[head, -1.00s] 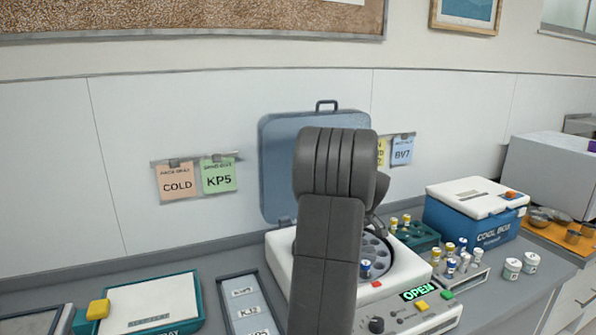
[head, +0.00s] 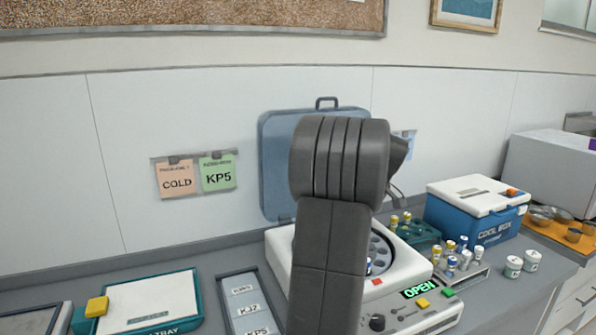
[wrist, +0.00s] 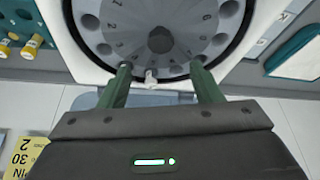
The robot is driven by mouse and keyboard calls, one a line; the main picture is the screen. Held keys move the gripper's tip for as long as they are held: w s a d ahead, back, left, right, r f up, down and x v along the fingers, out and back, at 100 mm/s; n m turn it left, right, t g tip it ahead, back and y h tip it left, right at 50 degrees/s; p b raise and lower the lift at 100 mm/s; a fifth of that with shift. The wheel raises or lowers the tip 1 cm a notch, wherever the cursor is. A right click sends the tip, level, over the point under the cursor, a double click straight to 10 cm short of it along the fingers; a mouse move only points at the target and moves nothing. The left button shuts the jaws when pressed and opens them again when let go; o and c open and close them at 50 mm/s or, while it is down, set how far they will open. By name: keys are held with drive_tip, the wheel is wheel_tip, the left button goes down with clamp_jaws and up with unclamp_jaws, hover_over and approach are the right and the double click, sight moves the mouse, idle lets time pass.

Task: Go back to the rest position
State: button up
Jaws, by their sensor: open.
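Beyond the fingers is the round grey rotor with numbered wells (wrist: 160,38) of the white centrifuge-like machine. In the head view my dark arm stands in front of that machine (head: 410,268) and hides part of it; my fingers are not clearly visible there. The machine's blue lid (head: 276,170) is raised, and its panel reads OPEN (head: 420,288).
A green rack with vials (head: 418,232), a rack of several vials (head: 460,265), two white jars (head: 520,264) and a blue cool box (head: 475,215) stand right of the machine. A teal-edged tray (head: 150,303) and a label panel (head: 247,305) lie left.

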drive_tip(key=x, duration=0.8)
drive_tip(key=shift+w+a+f+p, duration=0.1)
drive_tip(key=shift+f+p, duration=0.2)
drive_tip(key=shift+p, duration=0.1)
drive_tip(key=shift+w+a+f, duration=0.1)
drive_tip(key=shift+f, duration=0.2)
drive_tip(key=shift+m, duration=0.5)
drive_tip(key=shift+m+t+h+p, duration=0.4)
drive_tip(key=shift+m, duration=0.3)
drive_tip(key=m, duration=0.2)
drive_tip(key=m+h, duration=0.1)
drive_tip(key=m, duration=0.1)
drive_tip(key=shift+a+h+p, duration=0.15)
drive_tip(key=shift+h+p, duration=0.15)
drive_tip(key=shift+p, duration=0.05)
drive_tip(key=shift+a+m+h+b, duration=0.15)
drive_tip(key=shift+m+h, duration=0.3)
drive_tip(key=shift+m, duration=0.75)
drive_tip(key=shift+d+m+h+b, duration=0.15)
drive_tip(key=shift+m+h, duration=0.3)
drive_tip(key=shift+m, duration=0.75)
